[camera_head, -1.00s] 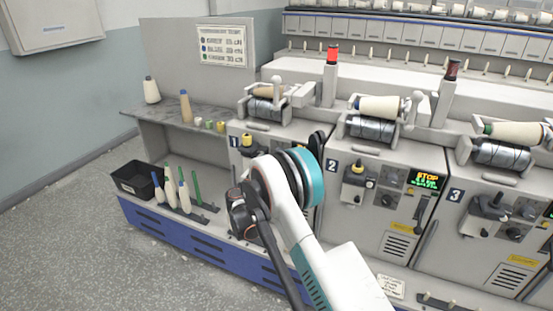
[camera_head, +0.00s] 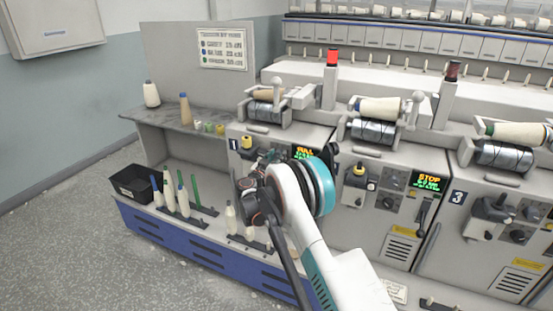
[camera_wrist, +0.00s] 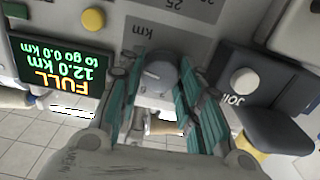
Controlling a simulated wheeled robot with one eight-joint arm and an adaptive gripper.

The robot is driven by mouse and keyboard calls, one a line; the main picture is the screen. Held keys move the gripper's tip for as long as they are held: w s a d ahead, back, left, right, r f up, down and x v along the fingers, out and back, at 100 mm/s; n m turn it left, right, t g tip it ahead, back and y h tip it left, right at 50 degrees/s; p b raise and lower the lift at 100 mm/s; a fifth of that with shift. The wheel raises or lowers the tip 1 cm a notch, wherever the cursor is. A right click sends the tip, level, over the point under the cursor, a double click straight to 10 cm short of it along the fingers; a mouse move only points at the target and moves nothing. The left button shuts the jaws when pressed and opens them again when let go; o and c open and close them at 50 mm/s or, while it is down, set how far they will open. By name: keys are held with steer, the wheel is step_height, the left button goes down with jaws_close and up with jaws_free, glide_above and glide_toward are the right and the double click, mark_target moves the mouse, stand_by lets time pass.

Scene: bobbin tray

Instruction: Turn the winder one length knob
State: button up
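Winder one (camera_head: 255,132), marked "1", is the left machine in the head view. Its length knob (camera_wrist: 160,75) is a grey round knob, seen in the wrist view below the printed "km" scale. My gripper (camera_wrist: 158,68) has its teal fingers on either side of the knob, apart, with narrow gaps visible between fingers and knob. In the head view my gripper (camera_head: 268,158) is at the front panel of winder one, and my arm hides the knob there. The display (camera_wrist: 60,68) reads "FULL 12.0 km, to go 0.0 km"; it also shows in the head view (camera_head: 305,152).
A dark part with a white button (camera_wrist: 244,80) sits close to my right finger in the wrist view. A yellow button (camera_wrist: 93,19) is at upper left. Bobbins (camera_head: 231,217) stand on the lower shelf below my wrist. Winder two (camera_head: 340,190) is just right of my arm.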

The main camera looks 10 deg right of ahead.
steer(key=shift+n, duration=0.3)
steer(key=n, duration=1.1)
steer(key=shift+n, duration=0.3)
steer(key=n, duration=0.6)
steer(key=shift+f, duration=0.1)
steer(key=n, duration=0.5)
steer(key=shift+n, duration=0.3)
steer(key=o, duration=1.1)
steer(key=shift+c, duration=0.2)
